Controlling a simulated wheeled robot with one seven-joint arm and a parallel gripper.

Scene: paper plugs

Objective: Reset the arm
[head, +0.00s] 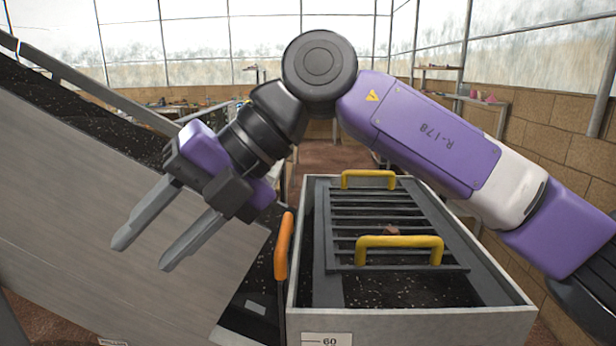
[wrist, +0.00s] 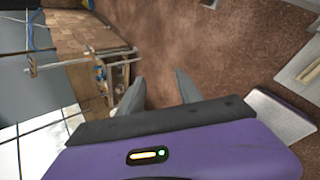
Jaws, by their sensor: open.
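My gripper (head: 140,245) is open and empty in the head view. It hangs in the air in front of the sloped grey panel at the left, with its two grey fingers pointing down and left. My purple arm (head: 425,135) reaches in from the right and bends at a dark joint near the top middle. In the wrist view, my gripper (wrist: 163,88) shows its two fingers apart, with nothing between them, over a brown floor.
A grey box (head: 420,321) labelled 60 stands at the lower right, holding dark soil under a slatted grate with yellow handles (head: 400,241). An orange handle (head: 283,246) stands at its left side. A sloped panel (head: 75,215) with soil behind it fills the left. A stand (wrist: 108,66) is in the wrist view.

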